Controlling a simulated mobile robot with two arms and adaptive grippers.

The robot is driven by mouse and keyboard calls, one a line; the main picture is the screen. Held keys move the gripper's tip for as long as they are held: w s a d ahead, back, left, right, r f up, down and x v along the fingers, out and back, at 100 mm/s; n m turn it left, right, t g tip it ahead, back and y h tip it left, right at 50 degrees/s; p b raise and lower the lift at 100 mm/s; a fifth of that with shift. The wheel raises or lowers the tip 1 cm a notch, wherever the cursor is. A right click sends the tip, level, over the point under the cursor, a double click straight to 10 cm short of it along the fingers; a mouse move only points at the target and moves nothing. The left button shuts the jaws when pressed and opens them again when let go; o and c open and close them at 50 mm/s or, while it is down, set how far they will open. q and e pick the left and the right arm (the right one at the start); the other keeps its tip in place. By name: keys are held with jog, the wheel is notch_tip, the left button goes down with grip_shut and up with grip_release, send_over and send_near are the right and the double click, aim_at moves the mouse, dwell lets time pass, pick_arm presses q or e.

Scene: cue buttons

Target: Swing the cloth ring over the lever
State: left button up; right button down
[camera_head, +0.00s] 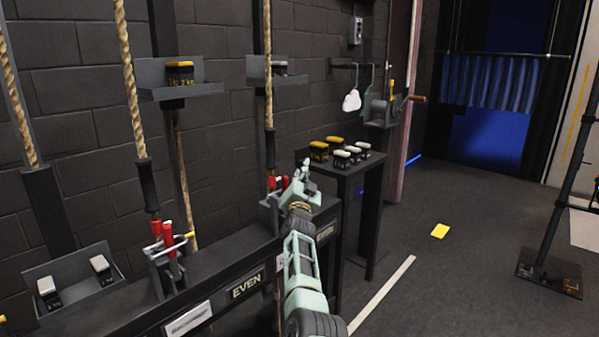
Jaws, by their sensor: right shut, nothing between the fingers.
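A red lever (168,240) stands upright in a grey bracket on the dark rail at the lower left. A thin yellow piece (187,239) shows beside it; I cannot tell if it is a ring or a pin. More red lever parts (272,183) show farther along the rail, partly behind my right gripper. My right gripper (304,170) is shut and empty, close to these red parts and in front of the small table. I cannot tell if it touches anything. I cannot make out a cloth ring for certain. My left gripper is not in view.
Ropes (128,80) hang before the dark block wall. A black side table (345,172) bears several yellow- and white-topped blocks. A crank box (382,110) is behind it. The floor at right is mostly clear.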

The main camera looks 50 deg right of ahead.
jog(key=shift+a, duration=0.15)
jog(key=v, duration=1.1)
jog(key=shift+s+a+f, duration=0.2)
jog(key=shift+s, duration=0.15)
